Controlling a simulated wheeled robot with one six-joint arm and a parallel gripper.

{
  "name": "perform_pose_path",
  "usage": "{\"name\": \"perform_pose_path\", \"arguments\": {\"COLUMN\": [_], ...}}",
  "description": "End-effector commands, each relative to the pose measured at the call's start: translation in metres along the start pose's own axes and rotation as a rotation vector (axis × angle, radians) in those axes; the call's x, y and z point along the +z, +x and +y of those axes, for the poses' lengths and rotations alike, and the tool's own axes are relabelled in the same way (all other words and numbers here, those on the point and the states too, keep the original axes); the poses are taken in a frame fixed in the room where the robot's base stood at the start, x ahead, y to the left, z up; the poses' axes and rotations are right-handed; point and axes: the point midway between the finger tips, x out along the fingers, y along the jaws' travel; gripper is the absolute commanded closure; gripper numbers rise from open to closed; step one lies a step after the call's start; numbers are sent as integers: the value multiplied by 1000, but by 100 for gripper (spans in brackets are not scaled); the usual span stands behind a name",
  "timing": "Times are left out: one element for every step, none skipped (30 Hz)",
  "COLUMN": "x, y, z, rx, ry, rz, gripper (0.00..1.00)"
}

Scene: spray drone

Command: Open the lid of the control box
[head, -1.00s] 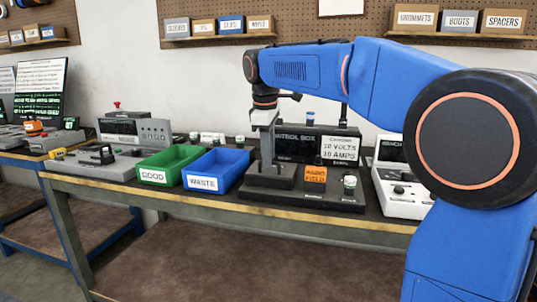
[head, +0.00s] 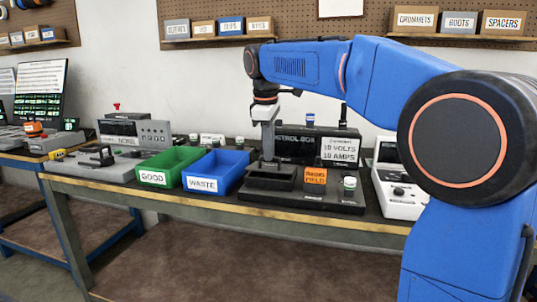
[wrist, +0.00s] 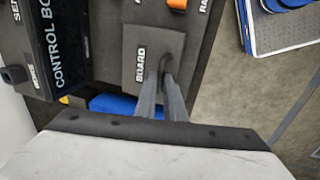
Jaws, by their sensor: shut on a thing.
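The control box (head: 310,146) is a black panel on a dark base, lettered "CONTROL BOX", with a white "10 VOLTS 10 AMPS" sign. Its lettered face also shows in the wrist view (wrist: 60,45). In the wrist view the grey lid (wrist: 128,55), marked "BOARD", lies below my gripper. My gripper (head: 268,158) points down at the lid and is shut on its small handle, which the fingers (wrist: 166,78) mostly hide. I cannot tell clearly how far the lid is raised.
An orange block (head: 315,176) and a green-banded knob (head: 349,186) are on the base, right of my gripper. A blue WASTE bin (head: 216,172) and green GOOD bin (head: 168,167) stand close at left. A white device (head: 400,192) stands at right.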

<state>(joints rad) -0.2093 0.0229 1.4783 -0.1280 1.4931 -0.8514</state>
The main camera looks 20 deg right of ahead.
Motion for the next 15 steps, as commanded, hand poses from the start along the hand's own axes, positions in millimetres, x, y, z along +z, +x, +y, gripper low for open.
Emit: {"name": "perform_pose_path", "arguments": {"x": [0,-1,-1,-1,0,0,0,0,0,0,0,0,0,0,0], "y": [-1,-3,-5,-7,-8,-11,-12,-13,-15,-16,-17,-18,-19,-19,-20], "z": [6,8,12,14,17,22,25,28,33,36,40,44,48,52,56], "rx": [3,4,4,3,3,4,4,3,3,2,2,2,1,1,0], "ry": [1,1,1,2,2,3,3,3,3,3,3,3,3,3,3], "rz": [0,0,0,-1,-1,-1,-1,-2,-3,-3,-4,-4,-4,-4,-4], "gripper": [100,100,100,100,100,100,100,100,100,100,100,100,100,100,100]}}
